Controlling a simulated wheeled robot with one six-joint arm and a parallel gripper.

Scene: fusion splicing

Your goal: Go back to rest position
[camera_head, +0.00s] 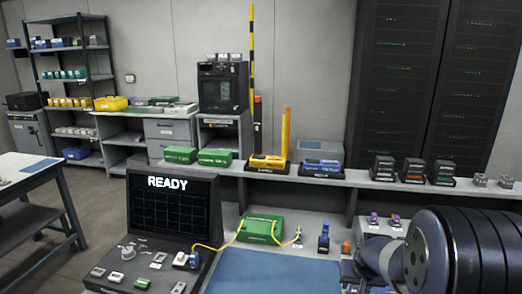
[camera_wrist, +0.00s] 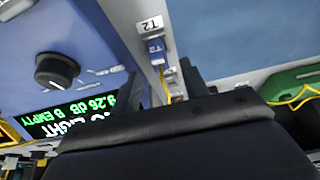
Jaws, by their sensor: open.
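My gripper (camera_wrist: 160,86) shows in the wrist view as two dark fingers, apart from each other, above the large dark gripper body. I see nothing held between them. Beyond the gap is a grey strip with a label reading T2 and a small blue connector (camera_wrist: 156,47); I cannot tell the distance to it. In the head view my arm fills the lower right, and the gripper itself cannot be made out there.
A console with a READY screen (camera_head: 170,212) stands on the bench, lower left. A green box (camera_head: 262,228) with a yellow cable sits behind a blue mat (camera_head: 268,272). The wrist view shows a black knob (camera_wrist: 57,70) and a green-lettered display (camera_wrist: 70,118).

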